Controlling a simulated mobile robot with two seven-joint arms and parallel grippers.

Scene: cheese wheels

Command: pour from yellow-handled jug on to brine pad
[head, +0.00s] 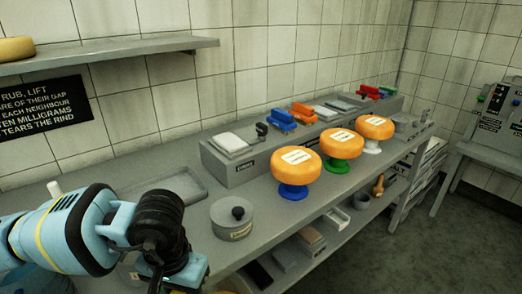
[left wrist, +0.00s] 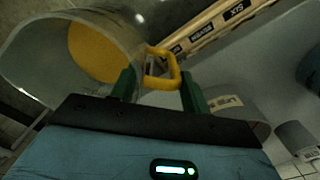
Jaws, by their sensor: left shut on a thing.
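In the left wrist view, my left gripper (left wrist: 160,88) is shut on the yellow handle (left wrist: 163,70) of a jug. The jug (left wrist: 40,62) is a pale, see-through vessel left of the fingers, and a round yellow-orange area shows inside it. In the head view, my left arm comes in at the lower left, and its fingers and the jug are hidden or out of frame. A white pad (head: 230,142) lies on the near end of the raised grey ledge; its label is too small to read, so I cannot confirm it is the brine pad. My right gripper is not in view.
Orange cheese wheels stand on a blue stand (head: 292,192), a green stand (head: 340,166) and a white stand. A lidded grey pot (head: 232,222) and a shallow grey tray (head: 170,196) are near my left arm. A wall shelf (head: 110,55) hangs above.

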